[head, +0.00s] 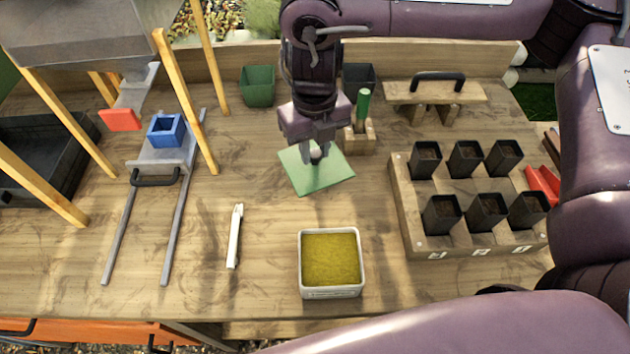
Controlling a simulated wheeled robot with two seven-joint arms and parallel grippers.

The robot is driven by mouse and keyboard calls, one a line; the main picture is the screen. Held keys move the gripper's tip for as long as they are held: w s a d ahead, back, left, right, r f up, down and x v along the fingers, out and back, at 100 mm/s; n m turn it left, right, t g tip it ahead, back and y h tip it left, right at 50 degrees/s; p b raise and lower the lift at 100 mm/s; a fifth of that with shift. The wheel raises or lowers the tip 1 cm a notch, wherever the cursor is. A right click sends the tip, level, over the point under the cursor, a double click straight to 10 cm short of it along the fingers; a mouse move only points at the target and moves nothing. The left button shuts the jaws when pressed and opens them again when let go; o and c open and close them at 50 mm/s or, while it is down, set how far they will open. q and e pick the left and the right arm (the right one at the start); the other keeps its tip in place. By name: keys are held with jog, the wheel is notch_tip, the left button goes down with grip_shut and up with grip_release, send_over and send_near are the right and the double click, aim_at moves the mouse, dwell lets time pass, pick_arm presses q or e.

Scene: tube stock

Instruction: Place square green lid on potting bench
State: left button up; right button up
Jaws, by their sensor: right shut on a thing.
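The square green lid (324,181) is flat and level at the middle of the potting bench (265,270). My right gripper (316,155) comes down from above and is shut on the lid's small knob at its centre. I cannot tell whether the lid touches the bench top or hangs just above it. The gripper hides the lid's back middle part. My left gripper is not in view.
A white square tub (361,262) with yellow-brown contents stands in front. A white tool (235,236) lies left of it. A wooden rack (402,205) with several black pots is right. A wooden holder (359,139) with a green-handled tool stands close behind the lid.

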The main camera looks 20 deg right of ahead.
notch_tip(320, 180, down, 10)
jog(key=shift+f+b, duration=0.25)
jog(key=shift+b, duration=0.1)
jog(key=shift+f, duration=0.2)
jog(key=o, duration=1)
jog(key=shift+r, duration=0.1)
notch_tip(320, 180, up, 12)
jog(key=shift+r, duration=0.15)
dwell(0.3)
